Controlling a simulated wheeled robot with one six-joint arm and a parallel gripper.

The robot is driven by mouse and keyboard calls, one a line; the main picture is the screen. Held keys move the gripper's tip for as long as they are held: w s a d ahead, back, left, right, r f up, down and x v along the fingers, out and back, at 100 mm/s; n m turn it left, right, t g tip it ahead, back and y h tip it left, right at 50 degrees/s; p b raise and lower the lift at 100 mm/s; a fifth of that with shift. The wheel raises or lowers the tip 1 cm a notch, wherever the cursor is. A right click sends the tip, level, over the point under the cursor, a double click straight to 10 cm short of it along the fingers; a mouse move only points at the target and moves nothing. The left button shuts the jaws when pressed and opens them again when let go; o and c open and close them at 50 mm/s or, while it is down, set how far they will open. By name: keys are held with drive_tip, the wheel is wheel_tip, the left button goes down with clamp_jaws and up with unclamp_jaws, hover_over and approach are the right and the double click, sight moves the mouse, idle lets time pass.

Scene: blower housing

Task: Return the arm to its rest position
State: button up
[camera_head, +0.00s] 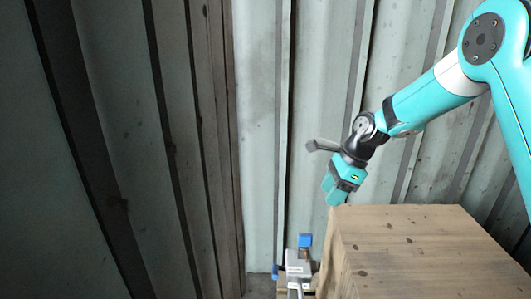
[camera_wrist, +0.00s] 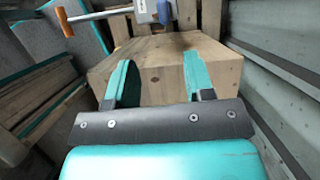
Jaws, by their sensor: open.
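My gripper (camera_head: 334,190) is at the end of my teal arm, raised beside the upper left edge of a wooden box in the head view. In the wrist view my gripper (camera_wrist: 155,84) shows two teal fingers spread apart with nothing between them. The wooden box (camera_wrist: 170,55) lies beyond the fingertips there. Whether the fingers touch the box cannot be told.
The wooden box (camera_head: 430,245) fills the lower right. A grey device with blue parts (camera_head: 298,262) stands left of it, low down. A rod with an orange end (camera_wrist: 64,22) shows in the wrist view. Corrugated metal walls (camera_head: 255,120) stand close behind and left.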

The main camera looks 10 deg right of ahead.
drive_tip(key=s+a+r+n, duration=0.4)
drive_tip(key=s+n, duration=0.2)
drive_tip(key=s, duration=0.1)
drive_tip(key=s+a+r+n, duration=0.4)
drive_tip(key=s+r+n, duration=0.1)
drive_tip(key=s+n, duration=0.1)
drive_tip(key=s+a+r+n, duration=0.2)
drive_tip(key=s+n, duration=1.3)
drive_tip(key=s, duration=0.4)
wheel_tip(320, 180, up, 19)
drive_tip(key=p, duration=1.9)
drive_tip(key=shift+w+g, duration=0.3)
drive_tip(key=shift+g, duration=0.1)
